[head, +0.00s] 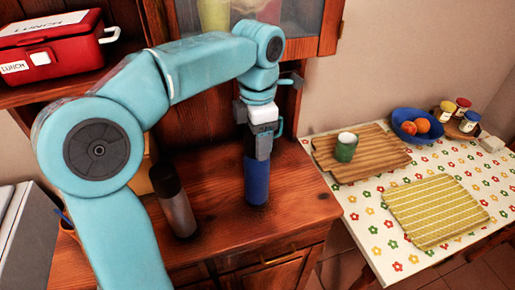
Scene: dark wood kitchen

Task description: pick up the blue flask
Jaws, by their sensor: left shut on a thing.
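The blue flask (256,184) stands upright on the dark wood counter of the cabinet, in the middle of the head view. My left gripper (258,152) comes down on it from above and is shut on its upper part. The gripper hides the top of the flask. The flask's base looks to be at the counter top; I cannot tell whether it touches. My right gripper is not in view.
A dark-topped grey flask (180,212) stands left of the blue flask. A red lunch box (48,48) sits on a shelf.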

